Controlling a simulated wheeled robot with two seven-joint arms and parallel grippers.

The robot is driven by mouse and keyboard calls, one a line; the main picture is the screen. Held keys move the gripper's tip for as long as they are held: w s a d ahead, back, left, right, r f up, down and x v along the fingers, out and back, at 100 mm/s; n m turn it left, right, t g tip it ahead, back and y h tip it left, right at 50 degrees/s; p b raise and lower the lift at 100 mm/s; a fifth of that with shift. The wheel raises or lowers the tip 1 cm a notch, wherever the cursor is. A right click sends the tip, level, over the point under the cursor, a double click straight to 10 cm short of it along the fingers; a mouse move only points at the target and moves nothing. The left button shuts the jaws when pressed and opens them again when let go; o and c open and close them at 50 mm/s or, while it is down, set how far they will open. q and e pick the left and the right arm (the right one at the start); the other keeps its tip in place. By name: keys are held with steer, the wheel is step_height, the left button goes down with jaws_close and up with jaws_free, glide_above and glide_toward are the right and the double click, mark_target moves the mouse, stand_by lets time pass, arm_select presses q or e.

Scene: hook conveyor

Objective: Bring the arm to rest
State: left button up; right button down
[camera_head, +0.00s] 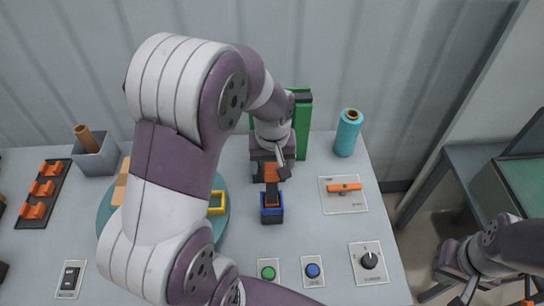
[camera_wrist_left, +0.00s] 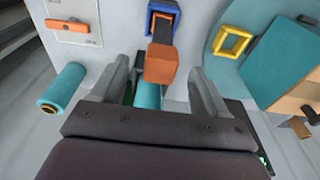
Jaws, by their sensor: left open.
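My left arm reaches across the middle of the head view. Its gripper (camera_head: 272,177) points down over the table, close to an orange block (camera_head: 271,173) on a dark stem that rises from a blue-framed base (camera_head: 271,212). In the left wrist view the two fingers are spread wide, with the orange block (camera_wrist_left: 162,64) between them and a visible gap on each side. The blue frame (camera_wrist_left: 163,9) shows beyond the block. My right gripper (camera_head: 462,287) is at the lower right of the head view, away from the table; its finger opening is unclear.
On the table (camera_head: 335,240) stand a teal roll (camera_head: 347,133), an orange-handled panel (camera_head: 343,193), a dial (camera_head: 369,262), green and blue buttons, and a grey cup (camera_head: 95,155). A teal disc (camera_head: 108,210) with a yellow frame (camera_head: 217,203) lies partly behind my arm.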

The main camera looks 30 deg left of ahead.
arm_select(q)
steer(key=r, duration=0.5)
steer(key=shift+s+d+b, duration=0.2)
steer(key=shift+s+b, duration=0.1)
steer(key=shift+r, duration=0.35)
steer(key=shift+w, duration=0.15)
steer(key=s+d+f+m+b, duration=0.2)
steer(key=s+d+f+m, duration=0.2)
steer(key=s+f+m, duration=0.2)
steer(key=shift+s+d+f+h, duration=0.25)
steer(key=shift+s+f+h, duration=0.15)
steer(key=shift+s+f, duration=0.6)
steer(key=shift+s+r, duration=0.1)
